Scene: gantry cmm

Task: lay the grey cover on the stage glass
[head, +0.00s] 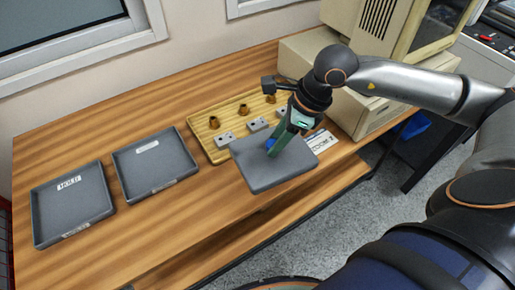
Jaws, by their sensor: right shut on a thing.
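My right gripper (273,150) comes down from above at a slant and is shut on the cover at this blue part. The cover overlaps the near edge of the wooden tray in the picture; I cannot tell how high above the table it is. I cannot make out the stage glass. My left gripper is not in view.
A wooden tray (205,139) with brass pieces and grey blocks lies behind the cover. Two dark grey trays (73,232) (186,166) lie at left on the wooden table (130,253). A printed card (322,141) lies right of the cover. A beige machine (313,59) stands behind.

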